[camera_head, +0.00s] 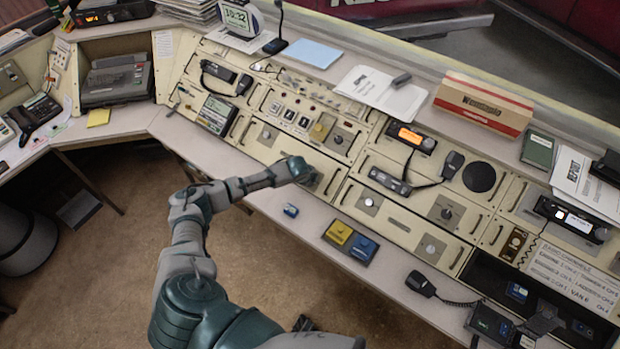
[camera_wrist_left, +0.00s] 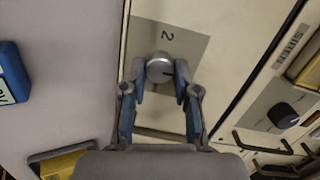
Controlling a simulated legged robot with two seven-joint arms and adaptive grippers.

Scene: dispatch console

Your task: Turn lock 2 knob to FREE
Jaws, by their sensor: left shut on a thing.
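The lock 2 knob (camera_wrist_left: 159,68) is a round silver knob on a grey plate (camera_wrist_left: 185,43) marked "2". A dark pointer line on its face points right in the wrist view. No FREE marking can be read. My left gripper (camera_wrist_left: 160,82) is shut on the knob, one finger on each side. In the head view my left gripper (camera_head: 308,177) reaches the front of the console, and its hand hides the knob. My right gripper is not in view.
A black knob (camera_wrist_left: 283,115) marked SIREN sits beside this panel. A yellow-and-blue box (camera_head: 351,241) and a small blue item (camera_head: 291,210) lie on the desk ledge. A radio handset (camera_head: 390,181) and a corded microphone (camera_head: 420,284) are to the right.

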